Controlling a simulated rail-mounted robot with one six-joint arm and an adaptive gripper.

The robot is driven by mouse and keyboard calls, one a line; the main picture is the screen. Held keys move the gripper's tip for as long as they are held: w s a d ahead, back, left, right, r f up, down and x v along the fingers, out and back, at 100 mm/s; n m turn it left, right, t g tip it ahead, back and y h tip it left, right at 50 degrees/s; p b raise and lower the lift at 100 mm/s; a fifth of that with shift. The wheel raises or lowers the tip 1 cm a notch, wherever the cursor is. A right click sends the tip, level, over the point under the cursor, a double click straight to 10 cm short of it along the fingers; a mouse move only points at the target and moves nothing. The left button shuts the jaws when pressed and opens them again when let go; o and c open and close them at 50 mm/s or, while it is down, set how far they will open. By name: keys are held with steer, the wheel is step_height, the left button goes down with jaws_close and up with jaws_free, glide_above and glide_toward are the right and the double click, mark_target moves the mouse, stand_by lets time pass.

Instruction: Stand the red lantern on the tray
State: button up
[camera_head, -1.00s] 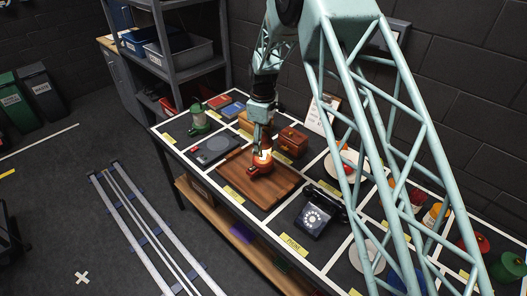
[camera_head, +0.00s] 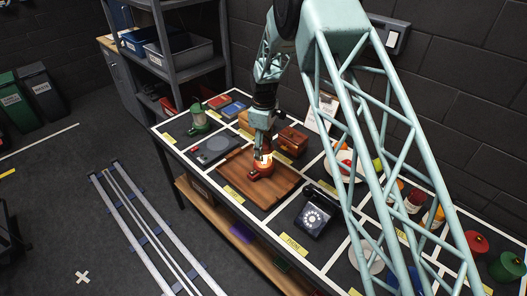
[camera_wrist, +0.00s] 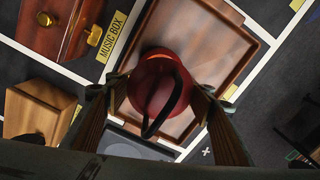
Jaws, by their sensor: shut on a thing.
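The red lantern (camera_head: 260,171) has a glowing pale middle and a dark handle. It is over the wooden tray (camera_head: 282,186), on it or just above it; I cannot tell whether its base touches. It looks roughly upright. My gripper (camera_head: 264,150) comes down from above and is shut on the lantern. In the wrist view the fingers (camera_wrist: 160,95) are on both sides of the red lantern (camera_wrist: 148,80), and its black handle arches between them. The brown tray (camera_wrist: 222,38) lies beneath it. The lantern's base is hidden there.
A wooden music box (camera_head: 292,141) stands behind the tray. The tray's front half is clear.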

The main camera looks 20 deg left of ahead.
steer(key=shift+f, duration=0.1)
steer(key=o, duration=1.6)
step_height(320, 180, up, 12)
steer(key=shift+f, duration=0.2)
steer(key=shift+r, duration=0.35)
steer(key=shift+d, duration=0.1)
stand_by(0.4)
